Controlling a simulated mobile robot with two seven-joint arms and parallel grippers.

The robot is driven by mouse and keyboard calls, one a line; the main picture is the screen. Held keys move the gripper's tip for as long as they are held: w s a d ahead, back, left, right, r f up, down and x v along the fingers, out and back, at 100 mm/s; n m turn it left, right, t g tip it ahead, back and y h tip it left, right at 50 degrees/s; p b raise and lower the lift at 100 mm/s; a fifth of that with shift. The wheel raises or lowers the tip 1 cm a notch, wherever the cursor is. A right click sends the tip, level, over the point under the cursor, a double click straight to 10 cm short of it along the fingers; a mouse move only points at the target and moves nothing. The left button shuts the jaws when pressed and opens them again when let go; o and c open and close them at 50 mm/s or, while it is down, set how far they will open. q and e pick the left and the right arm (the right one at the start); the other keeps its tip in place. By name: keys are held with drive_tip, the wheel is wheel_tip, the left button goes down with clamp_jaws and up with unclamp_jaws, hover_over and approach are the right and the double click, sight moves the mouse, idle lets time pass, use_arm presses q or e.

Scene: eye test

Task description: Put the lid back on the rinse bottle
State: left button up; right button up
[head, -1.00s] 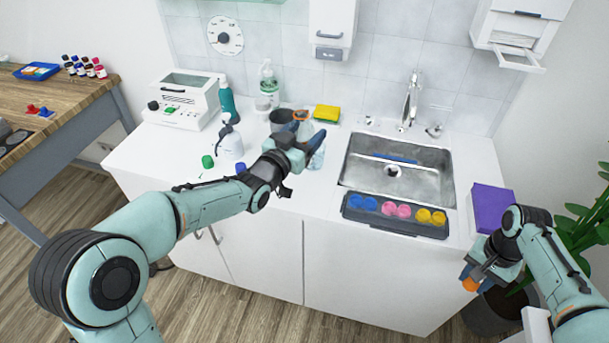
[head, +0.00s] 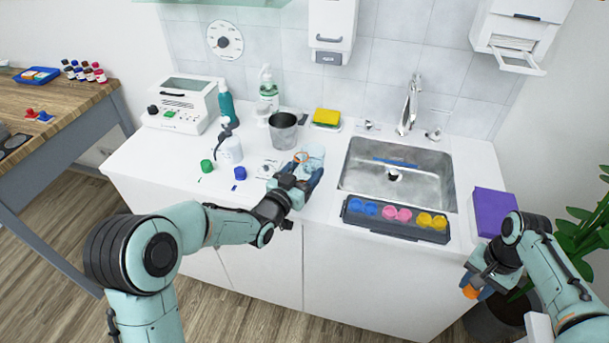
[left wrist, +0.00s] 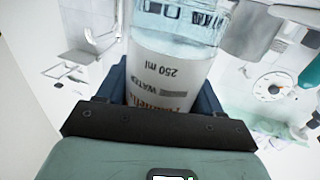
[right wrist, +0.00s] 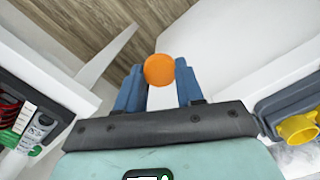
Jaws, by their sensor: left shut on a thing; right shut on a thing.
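An orange lid (head: 470,292) is in my right gripper (head: 478,280), off the counter's front right corner. The right wrist view shows the lid (right wrist: 159,70) between the blue fingertips.
The sink (head: 365,187), a dark tray (head: 395,227) of coloured cups and a purple box (head: 494,211) lie to the right.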

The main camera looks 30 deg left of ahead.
use_arm(q)
drive_tip(key=shift+f, duration=0.7)
drive_tip(key=shift+f+b, duration=0.15)
drive_tip(key=shift+b, duration=0.15)
use_arm(e)
drive_tip(key=shift+f, duration=0.35)
use_arm(q)
drive_tip(key=o, duration=1.5)
use_arm(e)
drive_tip(key=shift+r, duration=0.1)
use_arm(q)
drive_tip(key=shift+r+p, duration=0.2)
drive_tip(key=shift+p, duration=0.1)
use_arm(e)
drive_tip(key=shift+r, duration=0.25)
use_arm(q)
drive_tip(key=s+b, duration=0.1)
drive_tip(key=s, duration=1.1)
drive_tip(key=shift+a, duration=0.15)
use_arm(e)
drive_tip(key=shift+f, duration=0.85)
